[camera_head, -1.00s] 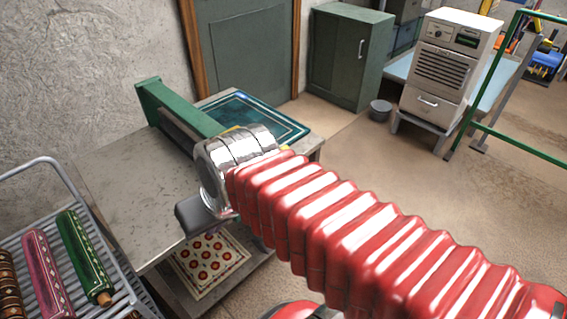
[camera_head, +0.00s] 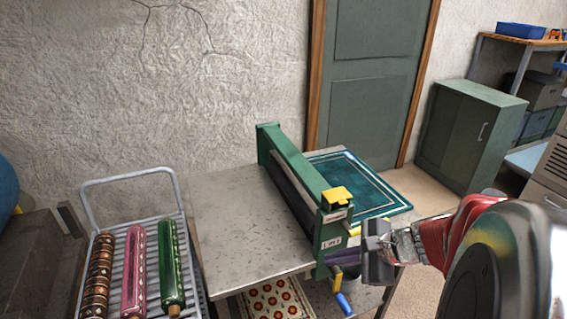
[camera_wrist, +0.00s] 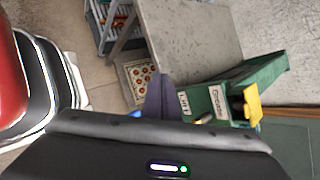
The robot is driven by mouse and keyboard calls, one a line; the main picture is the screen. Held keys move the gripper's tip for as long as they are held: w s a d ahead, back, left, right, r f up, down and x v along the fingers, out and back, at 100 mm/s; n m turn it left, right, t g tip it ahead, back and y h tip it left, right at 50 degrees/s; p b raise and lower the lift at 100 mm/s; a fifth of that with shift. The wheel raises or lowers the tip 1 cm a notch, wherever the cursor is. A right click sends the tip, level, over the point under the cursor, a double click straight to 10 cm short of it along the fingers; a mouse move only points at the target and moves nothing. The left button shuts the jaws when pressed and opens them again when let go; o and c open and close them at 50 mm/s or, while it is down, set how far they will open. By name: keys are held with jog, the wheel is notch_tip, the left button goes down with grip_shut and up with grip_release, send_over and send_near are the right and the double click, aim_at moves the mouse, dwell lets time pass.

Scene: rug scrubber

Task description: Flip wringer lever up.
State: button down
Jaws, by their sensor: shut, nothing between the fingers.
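The green wringer (camera_head: 295,180) stands across the metal table, with a yellow block (camera_head: 340,195) on its near end. Its near end panel carries white labels; the yellow block also shows in the wrist view (camera_wrist: 252,104). A blue-tipped handle (camera_head: 343,303) hangs down below this end panel. It looks like the lever, but my gripper and the panel leave its mounting unclear. My gripper (camera_head: 374,250) is shut and empty, just right of the wringer's near end. In the wrist view its dark fingers (camera_wrist: 162,98) point towards the labelled panel (camera_wrist: 205,103). I cannot tell whether they touch anything.
The table (camera_head: 235,225) is bare left of the wringer. A teal rug (camera_head: 375,207) lies behind it, and a patterned rug (camera_head: 272,303) sits on the shelf below. A cart rack (camera_head: 152,265) with rolled rugs stands left. A green cabinet (camera_head: 465,135) stands behind right.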

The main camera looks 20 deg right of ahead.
jog(key=s+d+f+m+t+h, duration=0.1)
jog(key=d+f+m+t+h, duration=0.1)
jog(key=d+m, duration=0.5)
jog(key=s+d+f+m+t+h, duration=0.2)
jog(key=d+m, duration=0.5)
jog(key=d, duration=0.5)
jog(key=shift+f+t+h, duration=0.3)
jog(key=shift+f, duration=0.05)
jog(key=x, duration=1)
jog(key=shift+w+r, duration=0.2)
jog(key=shift+r, duration=0.75)
jog(key=shift+w+r, duration=0.15)
jog(key=shift+r, duration=0.8)
